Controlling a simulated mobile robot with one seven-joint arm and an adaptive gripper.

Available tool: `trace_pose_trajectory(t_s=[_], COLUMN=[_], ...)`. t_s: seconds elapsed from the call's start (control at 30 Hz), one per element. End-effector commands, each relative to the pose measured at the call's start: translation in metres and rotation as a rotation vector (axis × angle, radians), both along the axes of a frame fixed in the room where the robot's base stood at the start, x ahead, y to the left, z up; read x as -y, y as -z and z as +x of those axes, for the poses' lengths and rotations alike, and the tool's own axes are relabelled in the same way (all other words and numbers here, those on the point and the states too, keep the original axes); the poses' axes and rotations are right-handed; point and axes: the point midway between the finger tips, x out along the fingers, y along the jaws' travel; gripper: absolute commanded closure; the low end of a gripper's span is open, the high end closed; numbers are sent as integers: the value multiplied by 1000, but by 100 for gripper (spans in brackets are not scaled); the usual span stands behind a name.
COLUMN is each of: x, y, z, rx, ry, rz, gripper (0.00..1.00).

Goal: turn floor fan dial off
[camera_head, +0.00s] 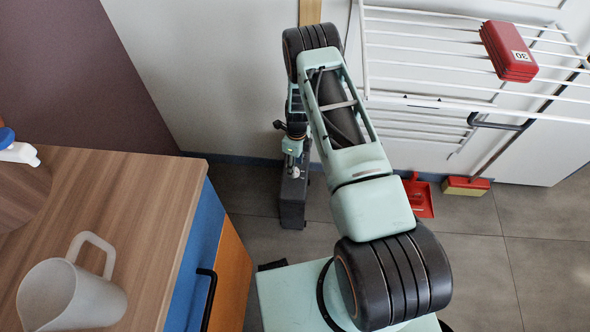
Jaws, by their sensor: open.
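A dark grey upright box (292,206) stands on the tiled floor near the back wall; it appears to be the floor fan. A small pale round piece, which looks like its dial (295,172), shows near the top of the box. My arm reaches out over the floor and bends down towards it. My gripper (293,158) is open, just above the dial and seemingly close to it. It is small and partly hidden by my wrist, so I cannot tell whether it touches the dial.
A wooden counter (120,190) with a translucent jug (72,297) stands at left, its blue side (195,255) near my arm. A white drying rack (430,100) carrying a red box (509,51) is at right. A red dustpan (418,196) and a broom (466,186) are below it.

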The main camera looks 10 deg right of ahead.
Motion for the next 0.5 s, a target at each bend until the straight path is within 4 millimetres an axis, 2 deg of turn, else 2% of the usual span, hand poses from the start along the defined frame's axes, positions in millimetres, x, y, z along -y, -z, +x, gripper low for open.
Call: trace_pose_trajectory(t_s=[0.03, 0.2, 0.5], x=[0, -1, -1], y=[9, 23, 25], z=[-1, -1, 0], rx=[-1, 1, 1], ry=[0, -1, -1], rz=[1, 1, 0], gripper=[57, 57, 57])
